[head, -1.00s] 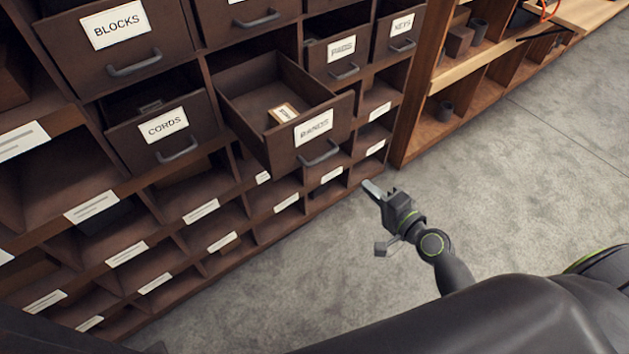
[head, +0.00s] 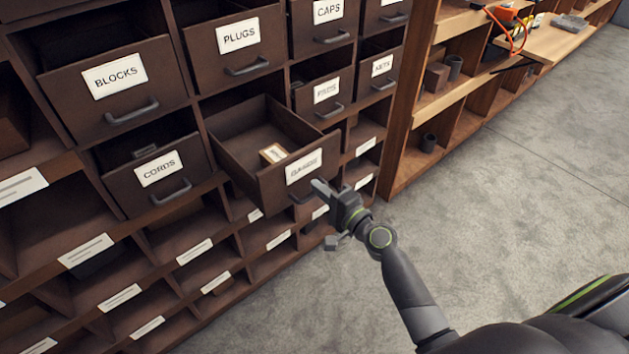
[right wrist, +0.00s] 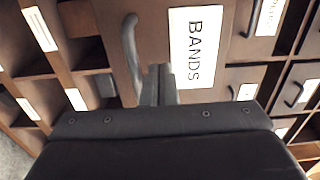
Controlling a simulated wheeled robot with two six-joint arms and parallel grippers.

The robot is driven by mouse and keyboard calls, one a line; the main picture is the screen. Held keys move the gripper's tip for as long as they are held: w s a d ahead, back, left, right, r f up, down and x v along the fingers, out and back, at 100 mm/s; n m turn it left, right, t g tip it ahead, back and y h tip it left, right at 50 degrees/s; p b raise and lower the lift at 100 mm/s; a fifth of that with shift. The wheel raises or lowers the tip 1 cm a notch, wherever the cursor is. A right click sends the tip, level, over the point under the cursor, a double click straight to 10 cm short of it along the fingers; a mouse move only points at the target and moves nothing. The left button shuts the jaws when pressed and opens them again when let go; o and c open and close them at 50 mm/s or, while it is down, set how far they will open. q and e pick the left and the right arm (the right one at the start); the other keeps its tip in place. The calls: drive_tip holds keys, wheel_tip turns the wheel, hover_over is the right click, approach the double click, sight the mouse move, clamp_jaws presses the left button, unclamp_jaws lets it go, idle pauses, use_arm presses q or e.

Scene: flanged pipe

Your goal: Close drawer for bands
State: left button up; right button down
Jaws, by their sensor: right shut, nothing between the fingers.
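The drawer labelled BANDS (head: 262,177) is pulled out from the dark brown cabinet, with a small light box (head: 273,153) lying inside. My right gripper (head: 320,188) is shut and empty at the drawer's front, close to the lower part of the label. In the right wrist view the shut fingertips (right wrist: 158,72) are between the grey bar handle (right wrist: 132,52) and the white BANDS label (right wrist: 194,48). I cannot tell whether they touch the front. The handle is partly hidden by the gripper in the head view. My left gripper is not in view.
The CORDS drawer (head: 158,176) at left also stands out somewhat. Open cubbies lie below. A lighter wooden shelf (head: 440,100) stands at right, with clear grey floor in front.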

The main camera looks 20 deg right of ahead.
drive_tip(key=shift+x, duration=1.1)
